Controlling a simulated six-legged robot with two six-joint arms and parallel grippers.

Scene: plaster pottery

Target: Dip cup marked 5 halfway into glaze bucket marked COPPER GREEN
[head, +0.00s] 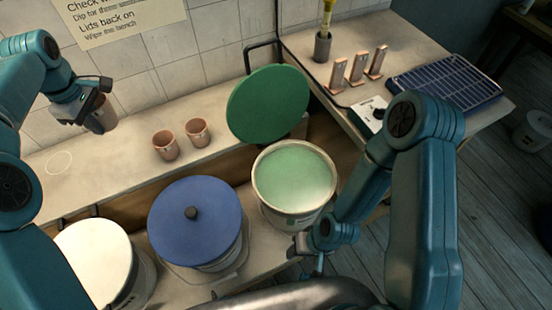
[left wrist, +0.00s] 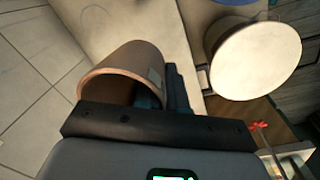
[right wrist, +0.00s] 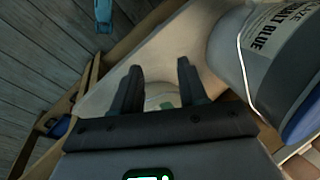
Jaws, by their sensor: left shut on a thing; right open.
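My left gripper (head: 84,112) is shut on the wall of a terracotta cup (head: 103,114) and holds it above the left of the shelf. In the left wrist view the cup (left wrist: 122,68) is tilted, with a pale patch on its side; no number is readable. The open bucket of green glaze (head: 262,197) stands right of centre, well away from the cup. Its name is not readable in the head view. The green lid (head: 268,104) stands tilted behind it. My right gripper (head: 316,262) is open and empty near this bucket's front side; its fingers show in the right wrist view (right wrist: 160,68).
Two more terracotta cups (head: 166,146) (head: 198,132) stand on the shelf. A blue-lidded bucket (head: 195,220) and a white-lidded bucket (head: 95,262) stand left of the green glaze. The right wrist view shows a label (right wrist: 275,28) ending in BLUE. Test tiles (head: 357,67) and a rack (head: 445,82) are at right.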

